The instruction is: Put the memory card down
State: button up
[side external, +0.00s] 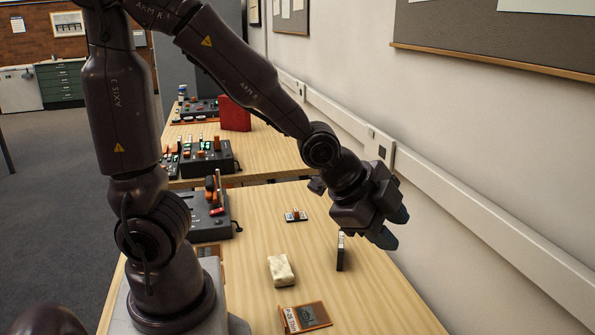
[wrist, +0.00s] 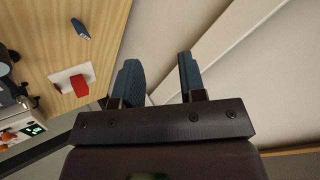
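I cannot pick out the memory card with certainty in either view. A small blue piece with a pale end (wrist: 81,29) lies on the wooden table in the wrist view; it is too small to identify. My gripper (side external: 392,227) is above the right side of the table near the wall in the side view. In the wrist view, its two blue fingers (wrist: 160,72) stand apart with wall behind the gap. Nothing shows between them.
The side view shows a cream block (side external: 281,270), an upright black-and-white piece (side external: 341,251), a small multicoloured item (side external: 296,215) and a labelled brown-framed tray (side external: 306,317). A dark device (side external: 207,216) stands at the table's left. The right front tabletop is clear.

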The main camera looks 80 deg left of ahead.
jog(key=s+a+r+n+g+y, duration=0.1)
jog(key=s+a+r+n, duration=0.3)
jog(key=s+r+n, duration=0.4)
jog(key=s+n+g, duration=0.1)
jog(key=s+n, duration=0.2)
jog(key=s, duration=0.2)
jog(key=shift+r, duration=0.4)
